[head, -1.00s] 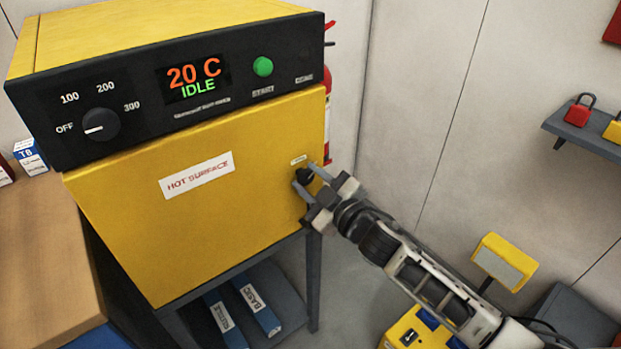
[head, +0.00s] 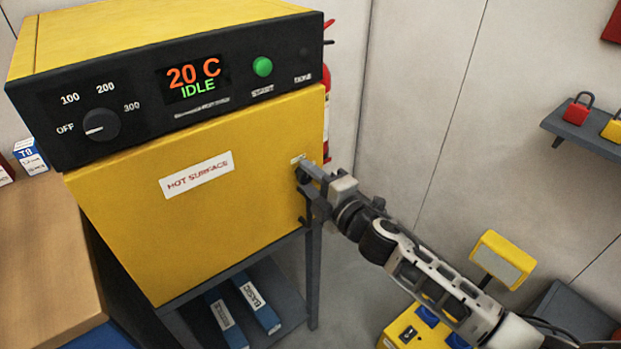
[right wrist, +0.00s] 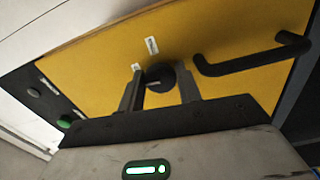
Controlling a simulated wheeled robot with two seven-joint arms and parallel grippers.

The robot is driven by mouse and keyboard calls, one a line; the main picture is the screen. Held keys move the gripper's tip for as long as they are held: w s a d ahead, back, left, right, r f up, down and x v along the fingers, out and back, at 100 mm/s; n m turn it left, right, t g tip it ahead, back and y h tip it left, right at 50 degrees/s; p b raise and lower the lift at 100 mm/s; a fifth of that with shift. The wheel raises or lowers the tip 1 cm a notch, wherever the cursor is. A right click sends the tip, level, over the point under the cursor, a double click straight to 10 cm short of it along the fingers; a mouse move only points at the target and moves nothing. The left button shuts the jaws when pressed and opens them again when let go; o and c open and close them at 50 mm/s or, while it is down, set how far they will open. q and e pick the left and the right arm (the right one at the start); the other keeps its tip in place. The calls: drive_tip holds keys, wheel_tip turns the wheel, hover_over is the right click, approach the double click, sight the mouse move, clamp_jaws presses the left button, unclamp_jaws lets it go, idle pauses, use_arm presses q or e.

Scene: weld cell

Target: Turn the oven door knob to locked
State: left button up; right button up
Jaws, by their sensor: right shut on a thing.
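The oven (head: 130,190) is a yellow box with a black control panel and a "HOT SURFACE" label on its door. The door knob (right wrist: 161,76) is small, round and black, at the door's right edge. In the head view my right gripper (head: 306,184) covers most of it. In the right wrist view my right gripper (right wrist: 160,82) has one finger on each side of the knob and is shut on it. A small white label (right wrist: 152,45) sits beside the knob, too small to read. My left gripper is not in view.
A black bar handle (right wrist: 245,65) stands out from the door close to the fingers. The panel carries a temperature dial (head: 100,124) at OFF, a green button (head: 262,67) and a display (head: 193,78) reading 20 C IDLE. A shelf with padlocks (head: 577,112) hangs at right.

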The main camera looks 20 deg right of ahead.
drive_tip(key=shift+n, duration=0.6)
drive_tip(key=o, duration=0.9)
drive_tip(key=shift+o, duration=0.2)
drive_tip(key=shift+s, duration=0.1)
drive_tip(key=b+v, duration=0.2)
drive_tip(key=v, duration=1.3)
drive_tip(key=shift+s+b, duration=0.35)
drive_tip(key=shift+d, duration=0.15)
drive_tip(key=s+a+f+m+g+h, duration=0.1)
drive_tip(key=s+a+f+m+g, duration=0.2)
drive_tip(key=s+f+m, duration=0.2)
drive_tip(key=s+a+f+m+g+h, duration=0.2)
drive_tip(key=s+a+f+m+g, duration=0.1)
drive_tip(key=f+m, duration=0.9)
drive_tip(key=s+a+m, duration=0.1)
drive_tip(key=m, duration=0.1)
drive_tip(key=shift+s+m, duration=0.3)
drive_tip(key=shift+s, duration=0.1)
